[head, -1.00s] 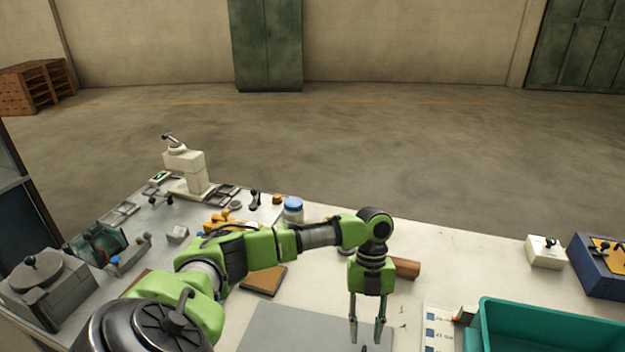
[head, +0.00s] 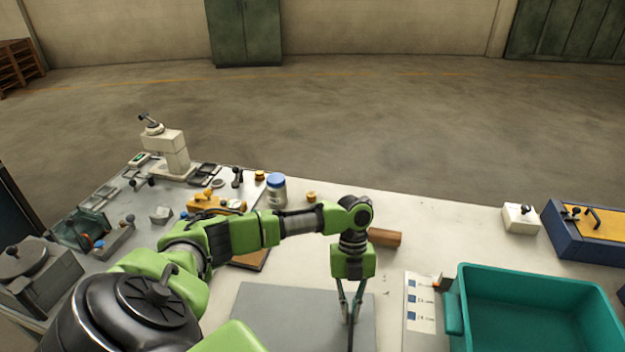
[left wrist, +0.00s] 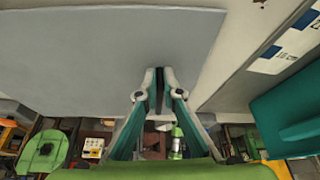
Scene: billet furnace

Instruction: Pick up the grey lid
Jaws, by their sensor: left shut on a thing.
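My left gripper (head: 350,318) points down over the right part of a flat grey plate (head: 285,310) on the white table. Its fingers are close together, shut on a thin dark upright piece (head: 350,338); whether this belongs to the plate cannot be told. In the left wrist view the fingers (left wrist: 158,78) reach the edge of the large grey plate (left wrist: 100,45). A round grey lid with a dark knob (head: 28,258) sits on a grey block at the far left, away from the gripper. Which one is the task's lid is unclear. My right gripper is not in view.
A teal bin (head: 458,315) stands at the right, beside a white marked card (head: 422,315). A brown block (head: 385,237) lies behind the gripper. A blue-capped jar (head: 277,192) and small tools are at the back left.

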